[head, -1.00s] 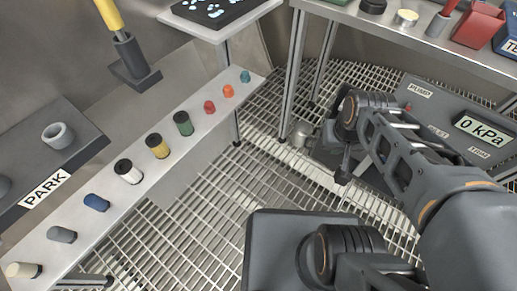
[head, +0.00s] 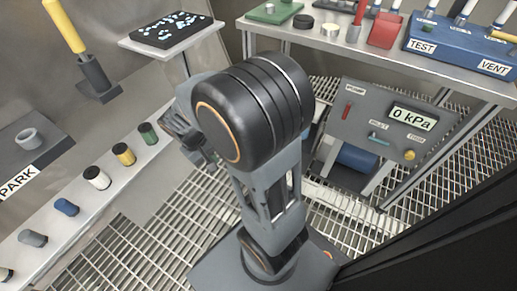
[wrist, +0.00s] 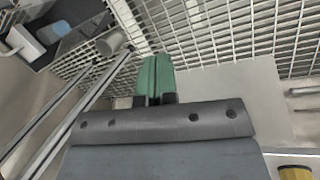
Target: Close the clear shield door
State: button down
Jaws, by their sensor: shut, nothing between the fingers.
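I cannot make out a clear shield door in either view. My gripper (wrist: 157,78) shows in the wrist view as two green fingers pressed together, with nothing between them. In the head view, my upright arm hides most of the gripper; a dark part of it (head: 190,138) shows left of the arm, above the far end of the peg shelf.
A shelf of coloured pegs (head: 123,154) runs along the left. A grey pump panel (head: 380,125) reading 0 kPa stands right of my arm. A bench (head: 345,50) holds a blue TEST/VENT box (head: 460,45). A black structure (head: 440,240) fills the lower right.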

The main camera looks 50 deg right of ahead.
jog(key=w+d+f+h+p, duration=0.1)
jog(key=w+d+f+h, duration=0.2)
jog(key=d+f+h, duration=0.35)
jog(key=w+d+f+h+p, duration=0.1)
jog(key=w+d+f+h, duration=0.25)
jog(key=f, duration=0.65)
jog(key=w+d+f+h+p, duration=0.1)
jog(key=w+d+f+h, duration=0.1)
jog(key=d+f+h, duration=0.55)
jog(key=s+d+f+y+b, duration=0.1)
jog(key=s+d+y+b, duration=0.1)
jog(key=d, duration=0.8)
jog(key=shift+s+d+f+m+t+b, duration=0.3)
jog(key=shift+s+d+t+b, duration=0.1)
jog(key=shift+s, duration=0.4)
jog(key=shift+y, duration=0.25)
